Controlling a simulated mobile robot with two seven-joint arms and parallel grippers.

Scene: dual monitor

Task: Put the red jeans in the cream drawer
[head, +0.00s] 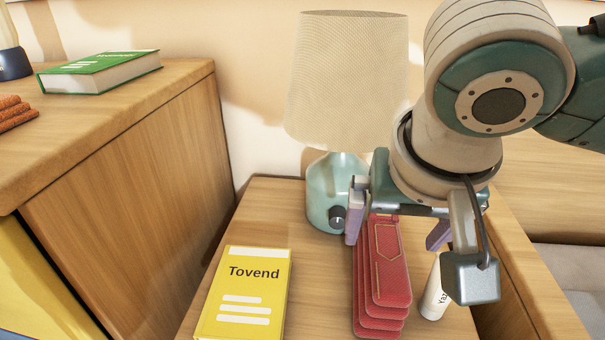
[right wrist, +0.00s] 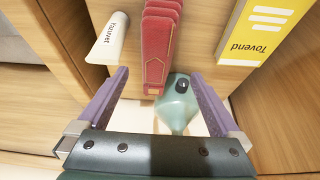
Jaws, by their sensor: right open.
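The red jeans (head: 388,275) are a folded, layered stack on the wooden nightstand top, between a yellow book and a white tube. In the right wrist view the jeans (right wrist: 158,45) lie ahead, between the lines of my two fingers. My right gripper (head: 398,228) is open above the far end of the jeans, with one purple finger to each side. It also shows in the right wrist view (right wrist: 163,95), with nothing held. My left gripper is not in view. I cannot make out a cream drawer in these frames.
A teal lamp (head: 335,190) stands close behind the jeans. The yellow book (head: 245,295) lies left of them, and the white tube (head: 433,290) lies right. A higher wooden cabinet (head: 150,190) at left bears a green book (head: 98,72).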

